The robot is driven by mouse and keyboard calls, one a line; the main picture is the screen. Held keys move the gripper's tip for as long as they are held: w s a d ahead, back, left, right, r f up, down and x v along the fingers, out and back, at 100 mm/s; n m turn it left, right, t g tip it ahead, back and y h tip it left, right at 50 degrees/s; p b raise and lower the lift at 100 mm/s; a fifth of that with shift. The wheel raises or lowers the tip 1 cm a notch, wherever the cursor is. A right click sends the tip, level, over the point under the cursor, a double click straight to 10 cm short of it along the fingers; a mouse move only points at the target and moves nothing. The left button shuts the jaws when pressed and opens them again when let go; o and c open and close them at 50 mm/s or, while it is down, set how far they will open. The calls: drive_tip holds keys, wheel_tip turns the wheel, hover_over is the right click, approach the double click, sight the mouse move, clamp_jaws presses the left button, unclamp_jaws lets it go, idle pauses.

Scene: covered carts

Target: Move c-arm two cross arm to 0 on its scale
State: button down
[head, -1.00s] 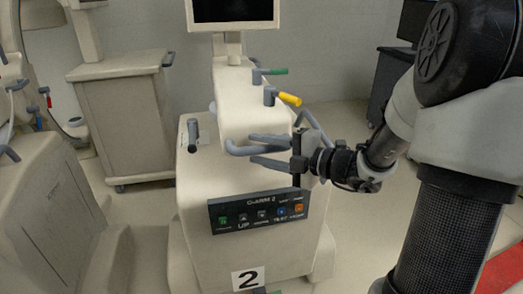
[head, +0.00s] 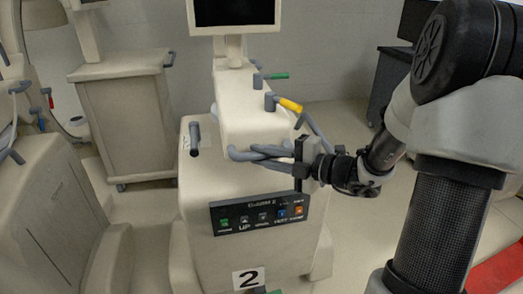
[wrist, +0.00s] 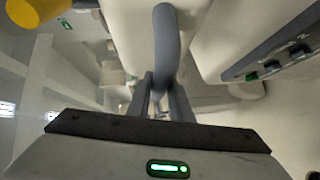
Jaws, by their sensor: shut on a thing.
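C-arm two (head: 232,125) is a cream cart unit with a "C-ARM 2" button panel (head: 258,215) and a number 2 plate on its front. A grey handle bar (head: 236,154) curves around the front of its cross arm; it also shows in the wrist view (wrist: 166,45). My gripper (head: 268,156) reaches it from the right and is shut on the bar. In the wrist view the two fingers (wrist: 163,98) lie on either side of the bar. Fingers and bar overlap in the head view, so the exact contact is hidden. I cannot make out the scale or its reading.
A green-tipped lever (head: 275,76) and a yellow-tipped lever (head: 287,103) stick out above the handle. A monitor (head: 233,15) stands behind. A grey side handle (head: 194,138) is at left. Other carts (head: 128,110) stand left, with floor between.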

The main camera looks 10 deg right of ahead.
drive_tip(key=shift+w+d, duration=0.1)
drive_tip(key=shift+d, duration=0.7)
drive_tip(key=c, duration=1.6)
unclamp_jaws()
drive_tip(key=shift+d, duration=0.1)
drive_tip(key=shift+a, duration=0.2)
drive_tip(key=shift+s, duration=0.2)
drive_tip(key=p+v, duration=0.4)
drive_tip(key=v, duration=1.3)
drive_tip(key=shift+s, duration=0.15)
